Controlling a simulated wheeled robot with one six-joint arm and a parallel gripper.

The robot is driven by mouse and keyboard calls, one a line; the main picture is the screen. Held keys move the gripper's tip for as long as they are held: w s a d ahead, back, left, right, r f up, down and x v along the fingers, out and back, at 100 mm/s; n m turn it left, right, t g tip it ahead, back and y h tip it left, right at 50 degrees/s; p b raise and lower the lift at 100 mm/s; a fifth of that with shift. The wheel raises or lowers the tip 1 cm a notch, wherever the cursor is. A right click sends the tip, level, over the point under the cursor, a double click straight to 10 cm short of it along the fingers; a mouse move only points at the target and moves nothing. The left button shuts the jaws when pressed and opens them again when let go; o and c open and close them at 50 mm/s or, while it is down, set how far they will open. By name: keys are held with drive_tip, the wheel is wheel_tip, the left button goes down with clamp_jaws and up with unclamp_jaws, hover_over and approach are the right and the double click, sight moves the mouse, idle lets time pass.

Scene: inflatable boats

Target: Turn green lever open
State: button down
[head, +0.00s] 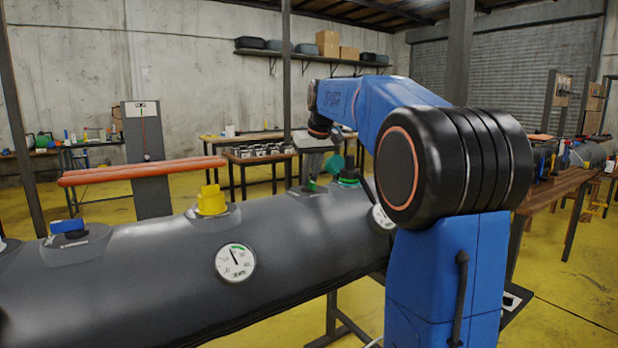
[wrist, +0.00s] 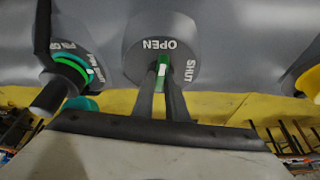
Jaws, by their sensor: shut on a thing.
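The green lever (wrist: 161,75) stands on a round dark plate (wrist: 130,50) marked OPEN and SHUT in the wrist view. My gripper (wrist: 161,68) is shut on the lever, with one finger on each side of it. The lever lies below the word OPEN, and SHUT is to its right. In the head view a small part of the green lever (head: 312,186) shows on top of the grey boat tube (head: 290,225), below my gripper. My arm hides part of the tube on the right.
A green-ringed fitting (wrist: 72,70) with a dark hose is left of the lever in the wrist view. A yellow valve (head: 211,201), a blue valve (head: 68,228) and a round gauge (head: 235,263) sit along the tube. Orange bars (head: 140,172) lie behind it.

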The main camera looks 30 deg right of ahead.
drive_tip(key=shift+d+n+y, duration=0.1)
drive_tip(key=shift+n+y, duration=0.2)
drive_tip(key=shift+n, duration=0.5)
drive_tip(key=c, duration=1.8)
unclamp_jaws()
drive_tip(key=shift+o, duration=0.2)
drive_tip(key=shift+r, duration=0.1)
drive_tip(key=v, duration=1.7)
drive_tip(key=shift+d, duration=0.2)
drive_tip(key=shift+r, duration=0.1)
